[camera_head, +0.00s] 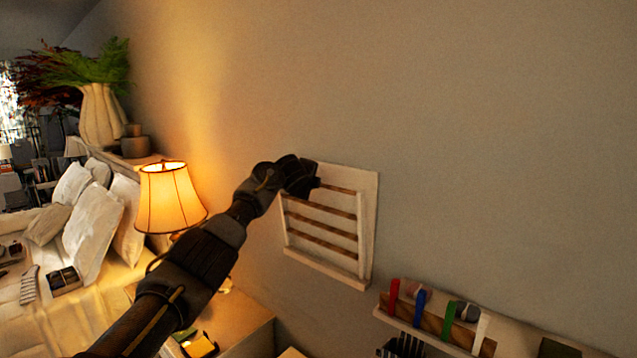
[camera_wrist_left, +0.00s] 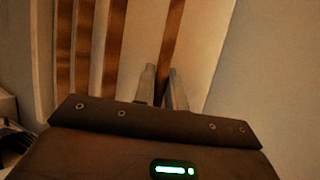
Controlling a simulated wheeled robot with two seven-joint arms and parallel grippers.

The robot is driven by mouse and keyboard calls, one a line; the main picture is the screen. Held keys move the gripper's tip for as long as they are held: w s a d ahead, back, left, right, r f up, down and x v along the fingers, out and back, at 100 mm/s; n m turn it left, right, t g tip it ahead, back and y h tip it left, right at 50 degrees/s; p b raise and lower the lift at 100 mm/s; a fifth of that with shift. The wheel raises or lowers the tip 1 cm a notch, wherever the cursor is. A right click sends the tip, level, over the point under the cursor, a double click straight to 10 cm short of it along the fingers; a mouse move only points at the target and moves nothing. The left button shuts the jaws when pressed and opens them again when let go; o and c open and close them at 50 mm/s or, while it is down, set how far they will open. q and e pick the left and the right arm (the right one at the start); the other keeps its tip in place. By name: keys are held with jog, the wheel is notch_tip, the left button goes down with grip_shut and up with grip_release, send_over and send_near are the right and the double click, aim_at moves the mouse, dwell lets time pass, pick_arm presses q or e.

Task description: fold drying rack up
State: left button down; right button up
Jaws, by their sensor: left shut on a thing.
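The drying rack (camera_head: 322,243) is on the wall, a white frame with several brown wooden bars in front of a white back panel (camera_head: 368,205). Its frame stands nearly upright, close to the panel; I cannot tell whether it is flush. My left gripper (camera_head: 310,182) is at the rack's top edge and covers its upper left corner. In the left wrist view, the two fingers (camera_wrist_left: 163,80) are shut around one wooden bar (camera_wrist_left: 171,45), and the other bars (camera_wrist_left: 112,50) run alongside to the left. My right gripper is in neither view.
A lit lamp (camera_head: 170,198) stands left of my left arm, near the bed pillows (camera_head: 95,230). A wall shelf (camera_head: 420,333) with red, blue and green items is below right of the rack. A wooden surface (camera_head: 245,318) lies below. The wall to the right is bare.

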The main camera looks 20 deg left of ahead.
pick_arm(q)
jog(key=shift+w+r, duration=0.1)
jog(key=shift+w, duration=0.15)
